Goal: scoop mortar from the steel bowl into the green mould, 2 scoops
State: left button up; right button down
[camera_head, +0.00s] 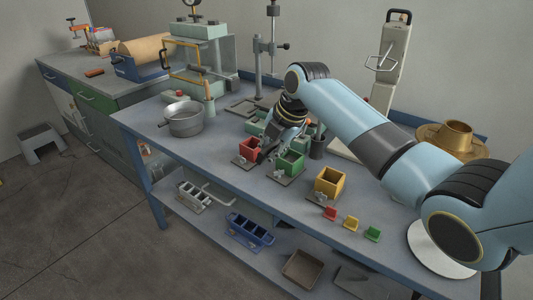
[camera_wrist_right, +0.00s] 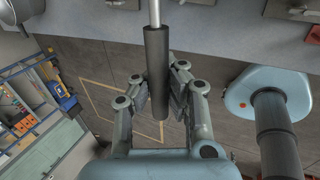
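The steel bowl (camera_head: 184,121) stands on the bench at left; whether mortar is inside is unclear. The green mould (camera_head: 290,163) is an open-topped box on a dark plate, between a red mould (camera_head: 249,149) and a yellow mould (camera_head: 330,184). My right gripper (camera_head: 272,146) is low over the bench, just behind the red and green moulds. In the right wrist view its fingers are closed around a black handle (camera_wrist_right: 156,65) with a steel shaft (camera_wrist_right: 154,12). The tool's far end is out of that view and not clear in the head view. My left gripper is not in view.
Small red, yellow and green pieces (camera_head: 351,223) lie at the bench's front edge. A steel stand (camera_head: 259,70) and a brass-coloured flanged vessel (camera_head: 453,140) stand farther back. Bench between bowl and red mould is clear.

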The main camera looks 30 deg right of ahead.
pick_arm(q)
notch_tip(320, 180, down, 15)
jog(key=b, duration=1.4)
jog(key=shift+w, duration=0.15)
pick_arm(e)
notch_tip(320, 180, down, 3)
jog(key=t+y, duration=0.1)
jog(key=t, duration=0.2)
jog(key=t+y, duration=0.2)
jog(key=t, duration=0.2)
jog(key=shift+s+r+t, duration=0.15)
jog(key=shift+t, duration=0.15)
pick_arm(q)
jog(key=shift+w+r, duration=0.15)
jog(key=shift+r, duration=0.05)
